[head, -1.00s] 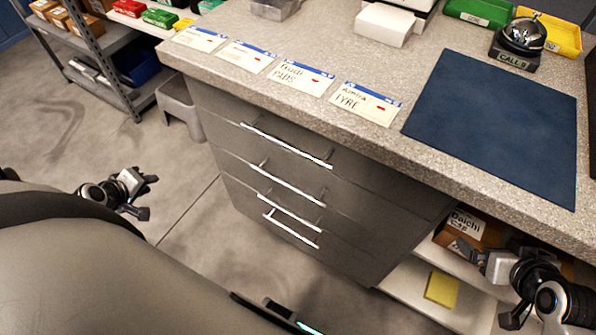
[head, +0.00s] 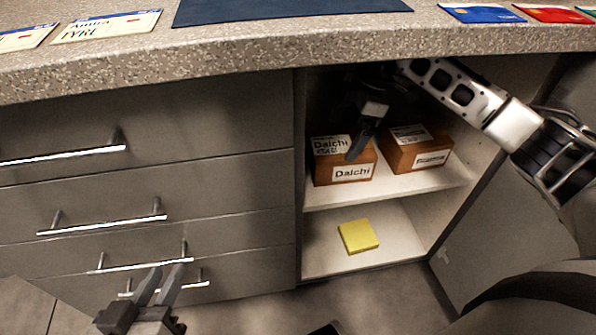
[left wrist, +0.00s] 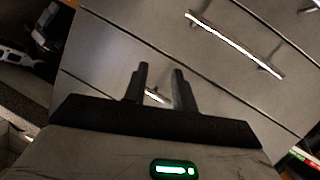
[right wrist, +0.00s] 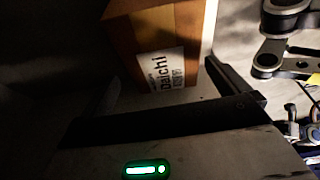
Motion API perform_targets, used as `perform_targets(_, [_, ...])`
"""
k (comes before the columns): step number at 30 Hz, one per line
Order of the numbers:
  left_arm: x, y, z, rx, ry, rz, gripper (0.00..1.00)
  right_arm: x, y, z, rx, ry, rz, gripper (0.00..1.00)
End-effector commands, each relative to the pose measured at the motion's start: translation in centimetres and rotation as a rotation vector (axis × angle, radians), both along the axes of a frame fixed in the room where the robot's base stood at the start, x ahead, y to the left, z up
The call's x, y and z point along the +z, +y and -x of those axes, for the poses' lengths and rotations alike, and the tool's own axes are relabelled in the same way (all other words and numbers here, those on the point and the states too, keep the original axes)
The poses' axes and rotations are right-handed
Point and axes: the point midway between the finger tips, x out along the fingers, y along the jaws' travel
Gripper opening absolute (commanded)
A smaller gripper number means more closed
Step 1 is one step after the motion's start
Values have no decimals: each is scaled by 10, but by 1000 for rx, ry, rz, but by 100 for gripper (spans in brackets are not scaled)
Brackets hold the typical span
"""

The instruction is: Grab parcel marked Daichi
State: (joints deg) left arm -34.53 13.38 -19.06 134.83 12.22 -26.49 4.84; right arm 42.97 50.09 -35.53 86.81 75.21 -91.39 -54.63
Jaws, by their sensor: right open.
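The parcel marked Daichi (head: 351,172) is a brown cardboard box with white labels on its top and front. It sits on the upper shelf of the open cupboard, left of a second brown box. My right gripper (head: 362,145) is inside the cupboard, above and in front of this parcel in the head view. In the right wrist view the parcel (right wrist: 165,35) stands beyond and between my open fingers, with nothing gripped; contact is unclear. My left gripper (head: 160,285) is open and empty in front of the lower drawers, and its fingers show in the left wrist view (left wrist: 160,85).
The second brown box (head: 418,155) has a label I cannot read. A yellow block (head: 358,236) lies on the lower shelf. The grey worktop (head: 230,57) overhangs the cupboard. Drawers with bar handles (head: 100,222) are on the left. A panel bounds the opening on the right.

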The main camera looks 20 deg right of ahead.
Motion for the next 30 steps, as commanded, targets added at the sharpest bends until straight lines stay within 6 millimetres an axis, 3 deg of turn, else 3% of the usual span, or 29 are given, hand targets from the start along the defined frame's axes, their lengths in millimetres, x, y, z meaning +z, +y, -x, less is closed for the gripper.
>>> perform_targets(4, [1,-3,1,-18,-41,-45,27,-7,-6,1,9,13,37,100])
perform_targets(19, [9,-12,-3,-23,-71,122,27,-68,12,0,11,14,39,100])
perform_targets(29, [13,-13,-3,-24,-73,144,27,-73,14,0,10,11,39,100])
perform_targets(30, [13,-13,-3,-24,-73,144,27,-73,14,0,10,11,39,89])
